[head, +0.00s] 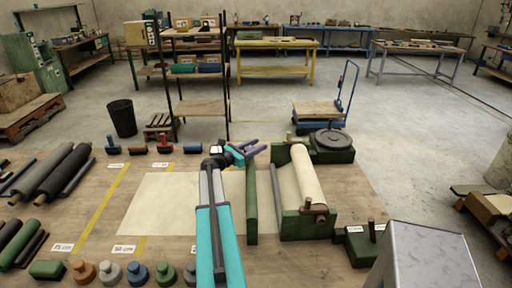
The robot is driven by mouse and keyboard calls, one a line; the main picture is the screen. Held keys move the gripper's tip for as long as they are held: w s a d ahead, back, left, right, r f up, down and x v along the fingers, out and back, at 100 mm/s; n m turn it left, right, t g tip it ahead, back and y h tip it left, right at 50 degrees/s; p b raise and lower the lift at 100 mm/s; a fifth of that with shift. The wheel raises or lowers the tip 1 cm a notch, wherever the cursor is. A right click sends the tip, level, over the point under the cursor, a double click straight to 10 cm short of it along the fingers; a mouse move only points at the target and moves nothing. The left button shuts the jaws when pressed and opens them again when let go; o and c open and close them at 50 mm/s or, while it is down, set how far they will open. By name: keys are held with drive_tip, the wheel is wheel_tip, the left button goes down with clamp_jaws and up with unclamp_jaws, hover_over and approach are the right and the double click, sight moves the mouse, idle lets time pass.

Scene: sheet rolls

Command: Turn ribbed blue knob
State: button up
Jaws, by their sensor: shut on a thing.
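The purple fingers are near the far end of a long green bar (251,215). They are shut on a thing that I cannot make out. Another blue piece with a handle (193,147) stands at the table's far side.
A pale sheet (165,205) lies on the table, left of my arm. Dark rolls (55,172) lie at the left. A grey metal box (425,262) stands at front right.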

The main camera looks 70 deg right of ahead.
drive_tip(key=shift+s+a+m+g+y, duration=0.35)
drive_tip(key=shift+m+g+y, duration=1.15)
drive_tip(key=shift+y, duration=0.5)
drive_tip(key=shift+s+a+m+g+y, duration=0.25)
drive_tip(key=shift+a+m+g+y, duration=0.25)
drive_tip(key=shift+m+g+y, duration=1.1)
drive_tip(key=shift+s+a+m+g+y, duration=0.35)
drive_tip(key=shift+m+g+y, duration=0.75)
drive_tip(key=shift+m+y, duration=0.95)
drive_tip(key=shift+a+n+y, duration=0.15)
drive_tip(key=shift+n+y, duration=0.1)
drive_tip(key=shift+y, duration=0.2)
drive_tip(key=o, duration=1)
